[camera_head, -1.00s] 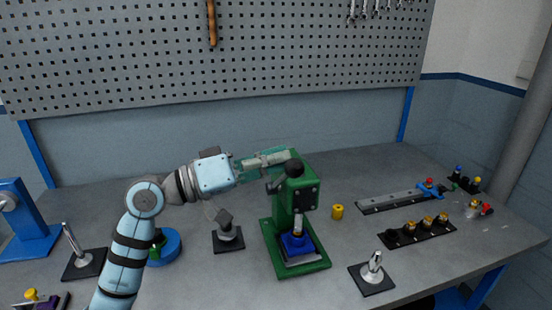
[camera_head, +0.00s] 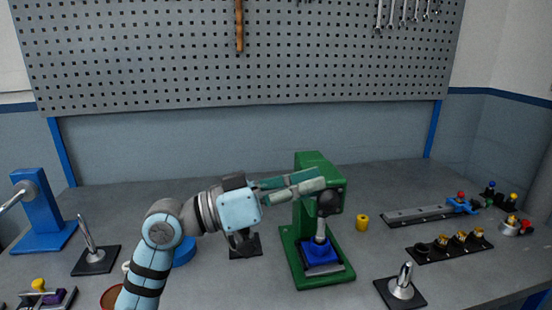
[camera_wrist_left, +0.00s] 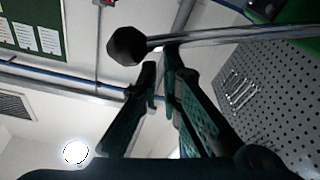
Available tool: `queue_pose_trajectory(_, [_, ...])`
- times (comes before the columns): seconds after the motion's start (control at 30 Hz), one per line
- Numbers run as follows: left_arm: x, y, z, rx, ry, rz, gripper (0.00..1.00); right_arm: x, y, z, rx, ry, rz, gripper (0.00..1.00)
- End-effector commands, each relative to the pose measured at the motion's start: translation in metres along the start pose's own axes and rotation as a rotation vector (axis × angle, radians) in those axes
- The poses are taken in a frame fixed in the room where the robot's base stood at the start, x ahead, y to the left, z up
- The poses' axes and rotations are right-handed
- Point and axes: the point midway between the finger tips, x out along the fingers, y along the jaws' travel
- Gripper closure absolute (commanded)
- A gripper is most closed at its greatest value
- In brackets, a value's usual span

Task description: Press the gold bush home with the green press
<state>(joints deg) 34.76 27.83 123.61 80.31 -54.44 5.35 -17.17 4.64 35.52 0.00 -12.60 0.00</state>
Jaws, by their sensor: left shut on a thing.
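The green press (camera_head: 308,165) stands on the bench with a blue fixture (camera_head: 320,254) on its base. Its lever ends in a black knob (camera_head: 328,203), which hangs in front of the press head. My left gripper (camera_head: 318,182) is shut on the lever close to the knob. In the left wrist view the lever rod (camera_wrist_left: 215,36) passes by the fingertips (camera_wrist_left: 160,75), with the knob (camera_wrist_left: 125,46) at its end. The ram comes down to the blue fixture. I cannot make out the gold bush there; the knob and ram hide that spot.
A yellow cylinder (camera_head: 362,222) stands just right of the press. A black strip with several gold parts (camera_head: 462,238) and a grey rail (camera_head: 420,215) lie at the right. A metal post on a black plate (camera_head: 401,285) is in front. A blue press (camera_head: 40,215) stands at the left.

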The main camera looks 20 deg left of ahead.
Motion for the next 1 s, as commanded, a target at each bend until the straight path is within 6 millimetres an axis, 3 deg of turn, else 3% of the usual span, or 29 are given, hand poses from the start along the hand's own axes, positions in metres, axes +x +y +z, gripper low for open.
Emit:
queue_pose_trajectory(0.07, [0.001, -0.002, -0.004, -0.01, -0.021, -0.006, 1.0, -0.009, 0.0, -0.001, 0.0, 0.0, 0.0, 1.0])
queue_pose_trajectory(0.2, [0.006, 0.001, -0.041, 0.002, 0.013, -0.007, 1.0, -0.03, 0.001, -0.003, 0.001, 0.0, -0.002, 1.0])
queue_pose_trajectory(0.4, [-0.052, -0.003, -0.029, 0.009, 0.008, -0.015, 1.0, 0.006, -0.002, 0.0, 0.001, 0.001, -0.002, 1.0])
queue_pose_trajectory(0.6, [-0.086, -0.002, -0.029, 0.01, 0.014, -0.008, 1.0, 0.042, -0.005, 0.004, 0.001, 0.0, -0.002, 1.0])
queue_pose_trajectory(0.73, [-0.094, 0.001, -0.035, 0.008, 0.019, -0.006, 1.0, 0.05, -0.005, 0.005, 0.001, -0.001, -0.002, 1.0])
queue_pose_trajectory(1.0, [-0.095, 0.003, -0.04, 0.006, 0.021, -0.005, 1.0, 0.048, -0.005, 0.004, 0.001, 0.001, -0.002, 1.0])
